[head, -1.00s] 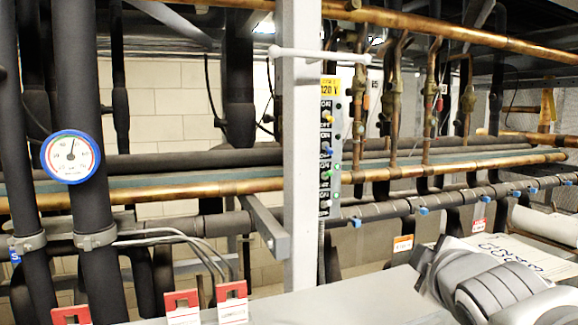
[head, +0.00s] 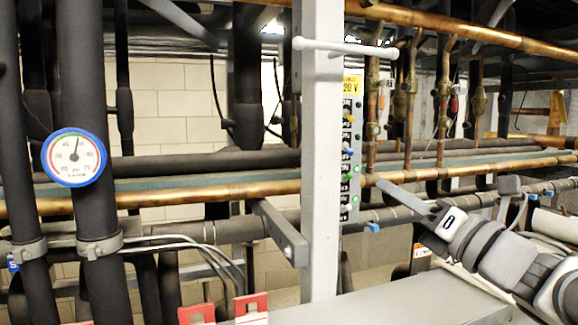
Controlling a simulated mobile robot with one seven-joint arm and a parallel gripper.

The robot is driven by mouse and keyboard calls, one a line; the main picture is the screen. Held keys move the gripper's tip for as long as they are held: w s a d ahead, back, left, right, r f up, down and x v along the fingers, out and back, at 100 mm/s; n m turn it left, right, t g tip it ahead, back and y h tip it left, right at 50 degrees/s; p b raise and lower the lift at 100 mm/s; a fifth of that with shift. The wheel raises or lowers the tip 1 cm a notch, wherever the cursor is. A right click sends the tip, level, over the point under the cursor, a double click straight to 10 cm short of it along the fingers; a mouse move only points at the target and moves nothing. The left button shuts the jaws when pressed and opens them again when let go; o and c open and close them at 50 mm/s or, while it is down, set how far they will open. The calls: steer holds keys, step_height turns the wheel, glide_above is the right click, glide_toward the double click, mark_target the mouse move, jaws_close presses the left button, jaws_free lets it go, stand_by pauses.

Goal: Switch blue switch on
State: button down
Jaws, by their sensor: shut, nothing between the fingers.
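A narrow grey switch panel (head: 356,134) with a yellow label on top is fixed along the right side of a light grey upright post. Its column of small toggles has a yellow one, a blue switch (head: 348,151), a green one and a white one. The blue switch is small, and its on or off position cannot be made out. My gripper (head: 380,183) comes in from the right with its fingers shut and empty. Its tip points left at the panel, right of and a little lower than the blue switch, and appears apart from it.
The post (head: 321,180) carries a white horizontal bar (head: 344,47) above the panel. Copper pipes (head: 200,190) and dark insulated pipes run behind. A round blue-rimmed gauge (head: 74,157) is at left. A grey ledge (head: 420,300) lies below my arm.

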mark_target(349, 151)
steer(key=shift+a, duration=0.1)
stand_by(0.3)
steer(key=p+x, duration=0.2)
steer(key=x, duration=0.8)
